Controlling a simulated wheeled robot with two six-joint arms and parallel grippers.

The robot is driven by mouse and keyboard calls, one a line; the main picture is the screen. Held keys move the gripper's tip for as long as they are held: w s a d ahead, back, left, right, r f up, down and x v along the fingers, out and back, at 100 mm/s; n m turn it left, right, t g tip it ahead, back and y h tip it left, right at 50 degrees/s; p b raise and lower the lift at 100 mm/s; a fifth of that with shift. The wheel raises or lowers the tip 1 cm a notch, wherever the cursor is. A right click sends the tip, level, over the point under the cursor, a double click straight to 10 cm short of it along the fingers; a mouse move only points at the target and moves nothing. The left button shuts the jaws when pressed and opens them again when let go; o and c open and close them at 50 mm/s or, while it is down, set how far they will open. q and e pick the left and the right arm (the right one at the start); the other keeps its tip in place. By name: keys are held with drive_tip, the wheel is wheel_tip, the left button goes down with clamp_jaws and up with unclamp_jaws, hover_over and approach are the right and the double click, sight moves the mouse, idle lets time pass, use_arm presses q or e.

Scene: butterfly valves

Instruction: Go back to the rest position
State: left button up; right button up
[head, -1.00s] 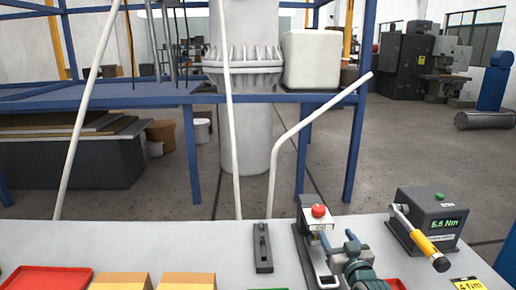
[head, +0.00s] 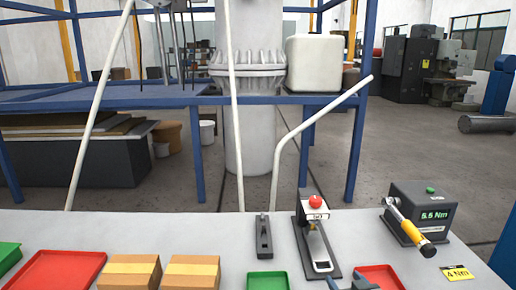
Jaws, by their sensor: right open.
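Only a small part of my right gripper (head: 352,285) shows, at the bottom edge of the head view, in front of the black fixture with the red button (head: 315,202). It is open, and I see nothing held in it. It appears apart from the fixture. My left gripper is not in view. The torque wrench with the yellow handle (head: 411,232) rests at the dark tester box (head: 424,206), whose green display reads about 5.5 Nm.
The grey bench (head: 206,232) holds a small black stand (head: 264,236), cardboard boxes (head: 130,271), red trays (head: 61,257), green trays (head: 267,281) and a yellow 4 Nm label (head: 457,273). A blue frame (head: 196,155) and pale bent pipes (head: 279,160) stand behind.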

drive_tip(key=s+d+f+g+h, duration=0.1)
drive_tip(key=s+f+g, duration=0.3)
drive_tip(key=s, duration=0.8)
drive_tip(key=s+d+f+g+h, duration=0.1)
drive_tip(key=s+f+g, duration=0.25)
drive_tip(key=s, duration=0.85)
drive_tip(key=s+d+f+g+h, duration=0.15)
drive_tip(key=s+f+g, duration=0.25)
drive_tip(key=s, duration=0.9)
wheel_tip(320, 180, down, 32)
drive_tip(key=d+f+m+g, duration=0.1)
drive_tip(key=d, duration=0.2)
drive_tip(key=s+d+f+g, duration=0.1)
drive_tip(key=s+f, duration=1.6)
drive_tip(key=s, duration=0.1)
drive_tip(key=shift+f+y+b, duration=0.3)
drive_tip(key=shift+f+y, duration=0.05)
